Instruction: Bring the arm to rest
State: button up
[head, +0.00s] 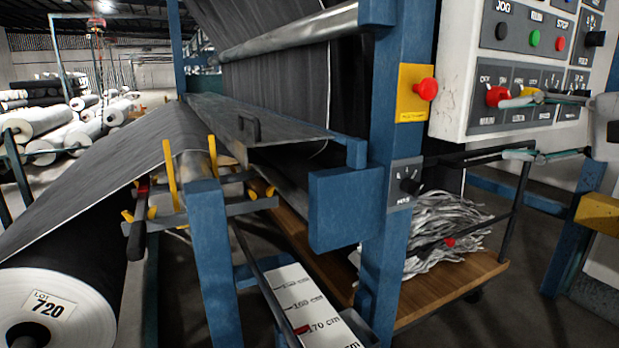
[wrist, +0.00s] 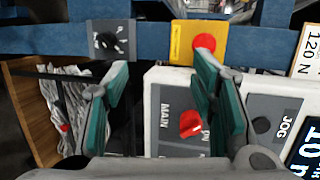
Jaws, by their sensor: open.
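My gripper (head: 512,128) reaches in from the right in the head view, in front of the control panel (head: 462,55). Its two fingers are spread apart with nothing between them. In the wrist view my gripper (wrist: 161,72) shows its teal finger pads wide open. The red rotary switch (head: 497,96) on the panel lies close to the upper finger in the head view. In the wrist view the red switch (wrist: 190,123), near the word MAIN, appears beside the right finger. I cannot tell whether they touch.
A blue post (head: 393,130) carries a yellow box with a red emergency button (head: 426,89) and a grey switch box (head: 404,185). A wooden cart (head: 450,292) holds shredded grey strips. A large roll labelled LOT 720 (head: 85,285) stands at left.

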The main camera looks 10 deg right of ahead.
jog(key=s+a+f+n+g, duration=0.3)
jog(key=s+a+f+g, duration=0.15)
jog(key=a, duration=0.55)
jog(key=s+a+f+n+g, duration=0.2)
jog(key=s+a+f+g, duration=0.3)
jog(key=a, duration=0.4)
jog(key=s+d+f+n+g+h, duration=0.25)
jog(key=s+f+n+h, duration=0.55)
jog(key=s+f, duration=0.7)
notch_tip(320, 180, up, 26)
jog(key=s+m+t+p, duration=0.1)
jog(key=s+t+p, duration=0.1)
jog(key=p, duration=2.1)
jog(key=shift+a+t+h, duration=0.3)
jog(key=shift+a+t, duration=0.1)
jog(key=shift+t, duration=0.1)
jog(key=shift+r, duration=0.1)
jog(key=shift+c, duration=0.6)
